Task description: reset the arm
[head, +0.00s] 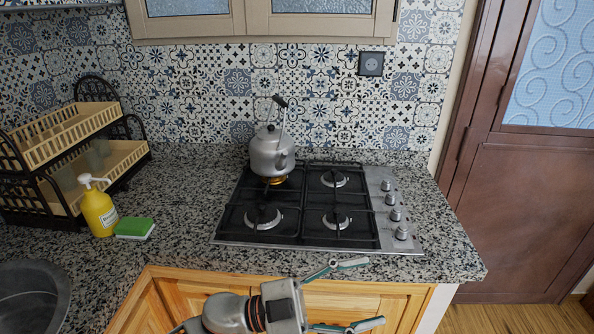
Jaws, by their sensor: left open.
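My left gripper (356,294) shows at the bottom middle of the head view, in front of the wooden cabinet below the counter's front edge. Its two fingers point right and are spread apart, with nothing between them. The wrist of my left arm comes in from the bottom of the picture. My right gripper is not in view. A grey kettle (270,153) with a raised handle stands on the back left burner of the black gas hob (300,236). An orange glow shows under the kettle.
A granite counter (185,225) surrounds the hob. At left are a two-tier dish rack (60,128), a yellow pump bottle (99,210), a green sponge (135,228) and a dark sink (32,298). Wooden cabinet fronts (175,284) lie behind my gripper. A brown door (520,190) stands at right.

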